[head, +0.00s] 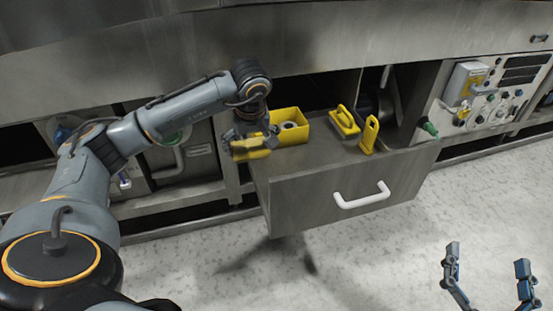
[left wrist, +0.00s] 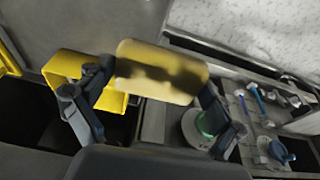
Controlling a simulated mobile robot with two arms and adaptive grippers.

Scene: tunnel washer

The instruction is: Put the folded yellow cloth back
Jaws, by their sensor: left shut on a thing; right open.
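The folded yellow cloth (head: 254,152) is in my left gripper (head: 246,138), at the left edge of the open drawer (head: 325,203). In the left wrist view the cloth (left wrist: 160,72) spans between the two fingers. It is beside the yellow box (head: 293,135), slightly in front of it. Whether the cloth touches the box or the drawer edge I cannot tell. My right gripper (head: 488,277) is open and empty over the floor at the lower right, well away from the drawer.
The grey drawer has a white handle (head: 362,197). Two yellow-handled objects (head: 345,122) (head: 369,135) stand in it, right of the box. A control panel (head: 497,95) is on the machine at right. The speckled floor in front is clear.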

